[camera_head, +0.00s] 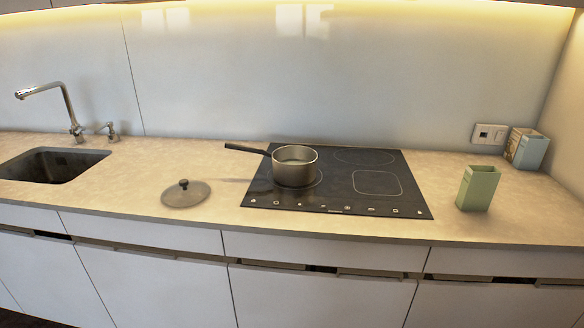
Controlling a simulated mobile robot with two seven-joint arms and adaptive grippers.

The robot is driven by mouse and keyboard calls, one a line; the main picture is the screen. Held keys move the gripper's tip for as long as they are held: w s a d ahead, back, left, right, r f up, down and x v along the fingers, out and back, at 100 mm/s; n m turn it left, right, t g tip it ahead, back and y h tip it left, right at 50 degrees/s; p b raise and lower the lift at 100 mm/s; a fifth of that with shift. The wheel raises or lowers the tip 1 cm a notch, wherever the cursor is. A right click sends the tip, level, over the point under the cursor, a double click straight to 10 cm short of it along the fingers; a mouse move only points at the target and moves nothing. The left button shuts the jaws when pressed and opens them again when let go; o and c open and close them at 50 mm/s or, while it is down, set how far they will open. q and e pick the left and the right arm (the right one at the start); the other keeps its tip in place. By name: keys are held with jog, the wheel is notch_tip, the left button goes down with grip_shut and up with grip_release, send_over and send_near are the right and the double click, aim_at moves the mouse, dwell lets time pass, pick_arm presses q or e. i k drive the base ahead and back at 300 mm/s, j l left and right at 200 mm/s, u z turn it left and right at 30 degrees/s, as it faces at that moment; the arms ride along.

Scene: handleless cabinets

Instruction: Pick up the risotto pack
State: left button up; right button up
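Two candidates for the risotto pack stand on the right of the counter, and no label is readable. One is a small box (530,152) with a pale blue and brown face, upright in the back right corner by the wall socket. The other is a pale green, upright, box-shaped container (478,189), nearer the front edge and right of the hob; its top looks open. I cannot tell for sure which is the risotto pack. Neither of my grippers is in view.
A metal pot (295,168) with a dark handle stands on the black hob (378,182). A round lid (185,194) lies on the counter left of the hob. A sink (50,166) and faucet (68,108) are at left. Counter around the green container is clear.

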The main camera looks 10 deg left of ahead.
aim_at(477, 190)
jog(key=i+z, duration=0.1)
jog(key=i, duration=1)
